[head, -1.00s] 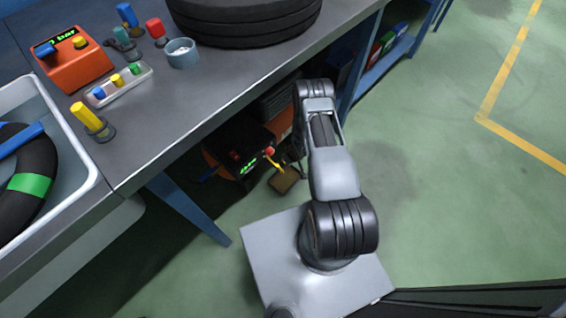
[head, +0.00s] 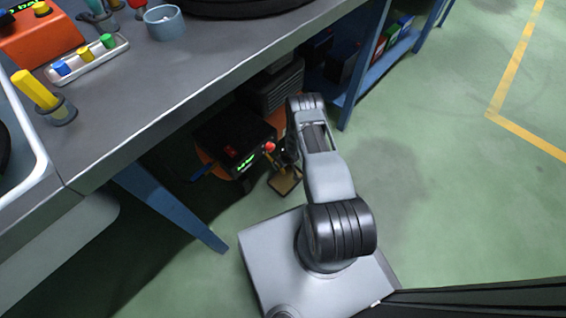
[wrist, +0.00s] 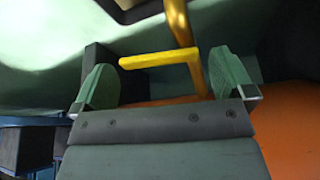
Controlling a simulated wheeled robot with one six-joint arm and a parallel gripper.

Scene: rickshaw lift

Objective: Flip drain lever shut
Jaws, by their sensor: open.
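The drain lever is a yellow L-shaped handle (wrist: 158,60) on a brass-coloured stem (wrist: 178,22) in the wrist view. My gripper (wrist: 162,78) is open, with one green-grey finger on each side of the lever. The handle's long arm crosses the gap between the fingers, and its bend is close to the right finger. I cannot tell whether either finger touches it. In the head view the black machine (head: 222,135) with a green display and red knob sits under the bench. My arm hides the lever there.
The grey workbench (head: 190,75) overhangs the machine, and its blue leg (head: 170,205) stands to the left. An orange surface (wrist: 285,125) lies at the right in the wrist view. Open green floor (head: 440,220) is to the right.

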